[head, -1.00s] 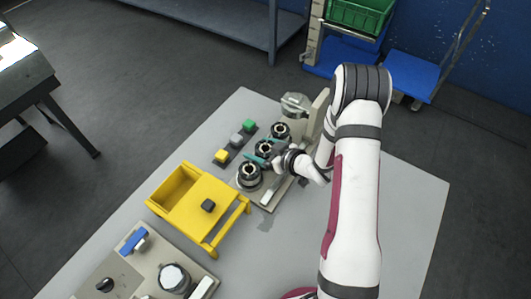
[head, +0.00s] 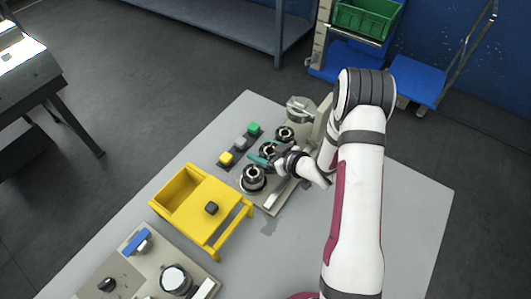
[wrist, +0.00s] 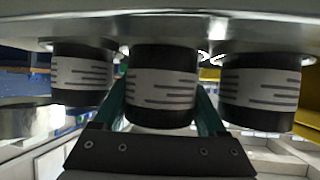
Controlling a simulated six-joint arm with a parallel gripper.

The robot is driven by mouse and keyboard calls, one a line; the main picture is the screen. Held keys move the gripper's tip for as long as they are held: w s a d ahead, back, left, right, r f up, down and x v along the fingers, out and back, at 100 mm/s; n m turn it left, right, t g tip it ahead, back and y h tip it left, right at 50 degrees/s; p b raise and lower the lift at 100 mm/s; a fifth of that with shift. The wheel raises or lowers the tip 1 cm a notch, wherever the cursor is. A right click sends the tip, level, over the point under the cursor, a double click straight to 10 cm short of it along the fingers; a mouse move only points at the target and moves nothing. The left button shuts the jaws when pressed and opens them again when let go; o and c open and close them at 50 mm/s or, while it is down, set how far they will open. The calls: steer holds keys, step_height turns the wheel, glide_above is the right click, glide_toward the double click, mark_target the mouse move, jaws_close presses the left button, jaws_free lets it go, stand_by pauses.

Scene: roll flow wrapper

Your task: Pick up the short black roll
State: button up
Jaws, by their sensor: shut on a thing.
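Three black rolls with pale striped bands stand in a row on a grey station in the head view: a far roll (head: 285,132), a middle roll (head: 269,149) and a near roll (head: 254,178). My gripper (head: 264,158) is at the middle one, with teal fingers. In the wrist view my gripper (wrist: 162,100) has a finger on each side of the middle roll (wrist: 162,88) and is shut on it. The other rolls stand at its left (wrist: 82,75) and right (wrist: 258,90). The fingertips are partly hidden behind the middle roll. I cannot tell whether it is clear of its support.
Green, grey and yellow buttons (head: 240,144) line the station's left side. A yellow box (head: 181,190) with a black knob (head: 211,208) stands nearer. A panel with a blue handle (head: 137,240) is at the front left. The grey table's right side (head: 415,210) is clear.

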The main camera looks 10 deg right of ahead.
step_height(320, 180, up, 3)
steer(key=shift+r, duration=0.2)
steer(key=s+d+r, duration=0.5)
steer(key=d+r, duration=0.2)
steer(key=d, duration=0.3)
steer(key=shift+s, duration=0.4)
steer(key=s+a+r+n+g+y, duration=0.1)
steer(key=a+r+n+g+y, duration=0.15)
steer(key=a, duration=0.55)
steer(key=s+a+r+n+g+y, duration=0.1)
steer(key=a+r+n+g, duration=0.25)
steer(key=a, duration=0.35)
steer(key=s+a+r+n+g+y, duration=0.1)
steer(key=a+r+n+g+y, duration=0.15)
steer(key=a, duration=0.55)
steer(key=s+a+f, duration=0.1)
steer(key=a+f, duration=1)
steer(key=a, duration=0.1)
steer(key=shift+s+n+h, duration=0.15)
steer(key=shift+n+h, duration=0.25)
steer(key=shift+n, duration=0.05)
